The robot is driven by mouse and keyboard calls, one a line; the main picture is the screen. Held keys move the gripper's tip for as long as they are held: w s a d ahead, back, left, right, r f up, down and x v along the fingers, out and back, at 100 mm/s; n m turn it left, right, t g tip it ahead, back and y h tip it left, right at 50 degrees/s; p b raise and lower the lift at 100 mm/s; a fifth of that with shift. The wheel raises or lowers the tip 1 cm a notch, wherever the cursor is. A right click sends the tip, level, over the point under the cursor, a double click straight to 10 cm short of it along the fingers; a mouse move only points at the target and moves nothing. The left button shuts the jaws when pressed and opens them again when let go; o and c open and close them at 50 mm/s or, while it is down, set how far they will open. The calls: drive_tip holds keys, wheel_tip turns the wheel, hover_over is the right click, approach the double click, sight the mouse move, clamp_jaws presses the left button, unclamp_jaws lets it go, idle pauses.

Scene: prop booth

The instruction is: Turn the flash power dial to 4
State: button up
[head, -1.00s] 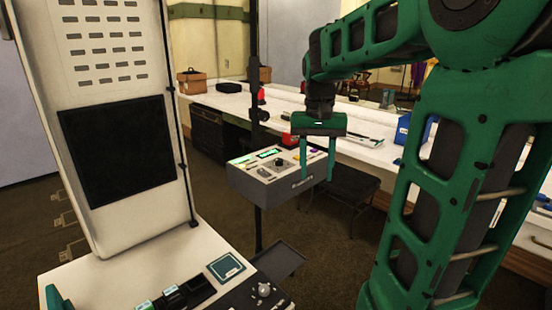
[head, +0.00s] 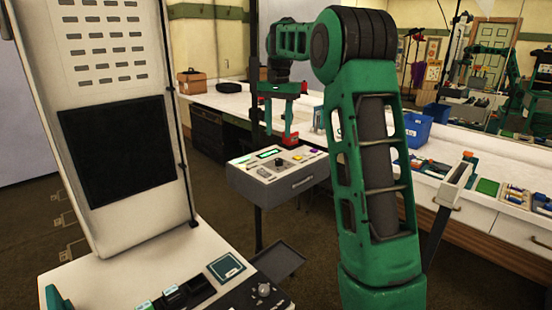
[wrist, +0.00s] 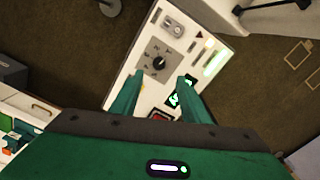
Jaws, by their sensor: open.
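The flash power box (head: 292,188) is a grey unit with a pale top panel on a dark stand. A dark round dial (wrist: 159,63) with a light pointer sits on its panel in the wrist view, with marks around it too small to read. The dial also shows small in the head view (head: 279,162). My gripper (head: 278,132) is open and empty above the back of the box. In the wrist view its two fingers (wrist: 159,79) reach toward the panel, one on each side below the dial, apparently apart from it.
The panel also has a lit green display (wrist: 182,92), a red button (wrist: 160,115) partly hidden by my gripper, and a switch (wrist: 173,25). A white counter (head: 222,101) runs behind, with a blue bin (head: 418,130). A white console (head: 110,262) stands front left.

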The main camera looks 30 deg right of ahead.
sight(278, 160)
wheel_tip(278, 160, down, 10)
drive_tip(key=shift+f, duration=0.2)
drive_tip(key=shift+c, duration=0.4)
drive_tip(key=c, duration=1)
